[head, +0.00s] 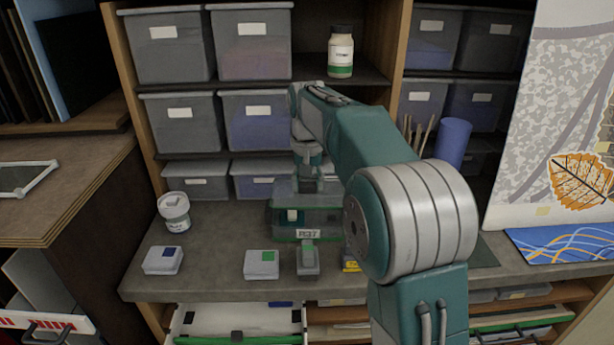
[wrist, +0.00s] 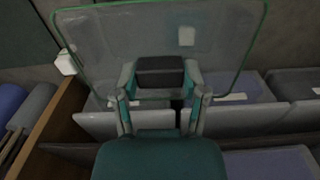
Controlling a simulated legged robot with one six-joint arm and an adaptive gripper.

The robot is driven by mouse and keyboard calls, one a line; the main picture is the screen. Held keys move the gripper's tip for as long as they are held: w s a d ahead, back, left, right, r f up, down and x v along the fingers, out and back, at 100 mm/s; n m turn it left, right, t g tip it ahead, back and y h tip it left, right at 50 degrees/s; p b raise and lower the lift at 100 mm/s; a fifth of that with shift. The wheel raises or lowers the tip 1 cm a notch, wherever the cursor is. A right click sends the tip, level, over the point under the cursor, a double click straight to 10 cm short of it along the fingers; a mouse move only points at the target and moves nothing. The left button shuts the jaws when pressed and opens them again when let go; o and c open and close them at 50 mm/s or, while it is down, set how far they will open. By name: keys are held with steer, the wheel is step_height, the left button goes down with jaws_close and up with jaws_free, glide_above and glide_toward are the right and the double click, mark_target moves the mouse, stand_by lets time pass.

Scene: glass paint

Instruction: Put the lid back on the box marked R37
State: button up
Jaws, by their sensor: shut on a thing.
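The clear box marked R37 (head: 309,234) stands on the grey worktop, with its white label facing me in the head view. Something teal and white shows inside it. My gripper (head: 307,184) points down over the box and is shut on the clear lid (head: 342,191). In the wrist view, the lid (wrist: 95,50) is a see-through sheet with a green edge, and my gripper (wrist: 160,76) holds it near its middle by a dark grip. The lid is over the box; I cannot tell whether they touch. My arm hides part of the box's right side.
Small blocks with a blue patch (head: 162,260) and a green patch (head: 261,264), and a grey item (head: 307,259), stand in front. A white jar (head: 174,212) is at left. Grey bins (head: 180,118) fill the shelves behind. A blue cylinder (head: 453,143) stands right.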

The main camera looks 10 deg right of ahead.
mark_target(308, 198)
steer(key=shift+f, duration=2.05)
steer(key=shift+s+f, duration=0.15)
steer(key=shift+s, duration=0.05)
steer(key=shift+f, duration=0.5)
stand_by(0.9)
steer(key=o, duration=1.2)
steer(key=shift+o, duration=0.4)
steer(key=shift+w+r, duration=0.1)
steer(key=shift+r, duration=3.45)
